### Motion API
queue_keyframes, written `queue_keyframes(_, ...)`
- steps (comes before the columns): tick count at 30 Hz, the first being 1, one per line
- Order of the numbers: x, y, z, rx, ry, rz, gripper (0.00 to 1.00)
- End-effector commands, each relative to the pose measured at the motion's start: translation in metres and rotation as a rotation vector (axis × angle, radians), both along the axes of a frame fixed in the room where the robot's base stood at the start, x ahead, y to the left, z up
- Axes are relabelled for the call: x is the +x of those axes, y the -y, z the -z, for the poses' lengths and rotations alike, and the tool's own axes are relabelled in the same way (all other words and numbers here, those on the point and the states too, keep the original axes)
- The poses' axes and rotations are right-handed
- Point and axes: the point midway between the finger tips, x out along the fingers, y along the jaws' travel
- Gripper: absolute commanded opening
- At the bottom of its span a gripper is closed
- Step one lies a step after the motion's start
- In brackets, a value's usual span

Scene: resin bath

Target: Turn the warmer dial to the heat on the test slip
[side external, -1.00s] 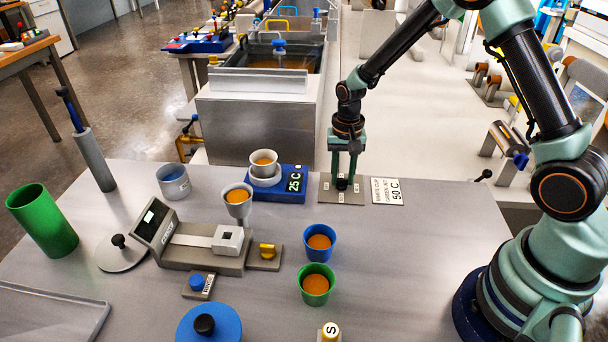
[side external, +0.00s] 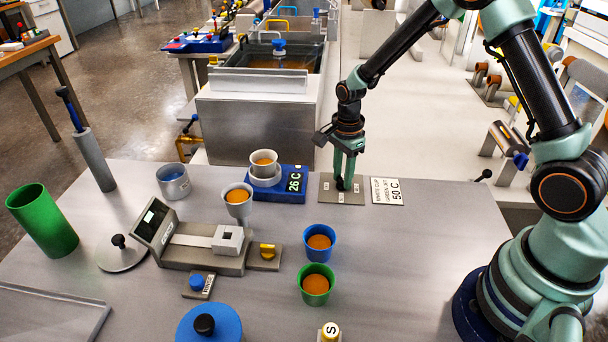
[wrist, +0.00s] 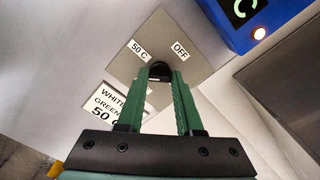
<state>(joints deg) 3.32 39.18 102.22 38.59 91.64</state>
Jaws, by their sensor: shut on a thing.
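The warmer dial is a small black knob (wrist: 160,71) on a grey plate (side external: 327,196) with small white labels. In the wrist view two labels read "50 C" and "OFF". My gripper (side external: 344,184) is shut on the knob, its green fingers (wrist: 162,85) on either side of it; the fingers hide much of the knob. The test slip (side external: 387,191) lies just right of the plate and reads "WHITE CUP", "GREEN JET", "50 C". The blue warmer (side external: 290,197) stands left of the plate, a white cup (side external: 264,160) on it. Its display reads 26 C.
A grey cup (side external: 238,201) stands near the scale (side external: 205,258). A blue cup (side external: 318,241) and a green cup (side external: 315,284) stand in front of the plate. A tall green cylinder (side external: 42,222) is at far left. Bare table lies right of the cups.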

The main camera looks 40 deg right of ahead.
Motion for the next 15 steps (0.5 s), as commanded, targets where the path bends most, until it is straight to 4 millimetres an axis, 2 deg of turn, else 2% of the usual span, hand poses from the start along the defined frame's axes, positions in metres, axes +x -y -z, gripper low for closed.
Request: queue_keyframes(15,-0.0004,0.0002,-0.001,-0.001,-0.002,0.467,0.0)
